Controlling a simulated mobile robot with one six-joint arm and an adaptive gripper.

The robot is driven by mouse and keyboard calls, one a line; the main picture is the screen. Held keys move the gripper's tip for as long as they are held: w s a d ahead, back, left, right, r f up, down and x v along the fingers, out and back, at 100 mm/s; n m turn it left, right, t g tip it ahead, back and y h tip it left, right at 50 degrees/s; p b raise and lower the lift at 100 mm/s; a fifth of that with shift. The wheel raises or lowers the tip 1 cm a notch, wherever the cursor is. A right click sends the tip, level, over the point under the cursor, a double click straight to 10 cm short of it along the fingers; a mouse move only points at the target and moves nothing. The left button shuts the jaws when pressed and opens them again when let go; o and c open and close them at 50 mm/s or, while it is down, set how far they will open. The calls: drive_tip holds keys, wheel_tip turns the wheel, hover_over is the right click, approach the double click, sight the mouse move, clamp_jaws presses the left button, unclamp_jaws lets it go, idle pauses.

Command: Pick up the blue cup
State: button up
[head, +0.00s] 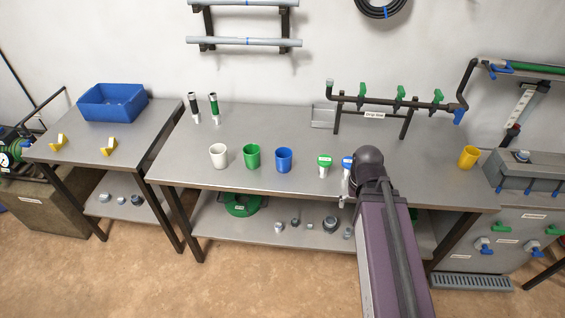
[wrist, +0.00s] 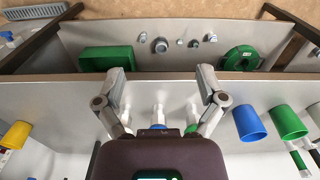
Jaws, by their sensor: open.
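The blue cup (head: 284,160) stands upright on the middle workbench in the head view, at the right end of a row with a white cup (head: 219,156) and a green cup (head: 252,157). In the wrist view the blue cup (wrist: 249,123) is right of my gripper (wrist: 162,78), with the green cup (wrist: 287,122) beyond it. My gripper is open, its two fingers spread apart with no cup between them. It is apart from the blue cup. In the head view my arm hides most of the gripper.
A green-topped valve piece (head: 324,165) and a blue-topped one (head: 347,163) stand right of the blue cup, close to my arm. A yellow cup (head: 468,157) is at the bench's right end. A pipe manifold (head: 385,100) rises behind.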

drive_tip(key=w+a+r+n+p, duration=0.1)
drive_tip(key=w+a+r+p, duration=0.1)
drive_tip(key=w+a, duration=0.45)
drive_tip(key=w+a+r+n+p, duration=0.1)
drive_tip(key=w+a+r, duration=0.15)
drive_tip(key=w, duration=0.65)
drive_tip(key=n+p, duration=0.2)
drive_tip(key=p, duration=0.1)
approach(284, 148)
drive_tip(key=s+r, duration=0.1)
drive_tip(key=s, duration=0.2)
drive_tip(key=shift+w+d+r, duration=0.1)
drive_tip(key=shift+d+r, duration=0.05)
drive_tip(key=shift+r, duration=0.05)
drive_tip(key=shift+f, duration=0.1)
wheel_tip(284, 148, down, 8)
drive_tip(key=b, duration=0.8)
drive_tip(key=shift+f+b, duration=0.25)
drive_tip(key=shift+b, duration=0.1)
drive_tip(key=shift+f, duration=0.1)
drive_tip(key=shift+f+b, duration=2.5)
drive_tip(key=shift+b, duration=0.15)
drive_tip(key=c, duration=0.7)
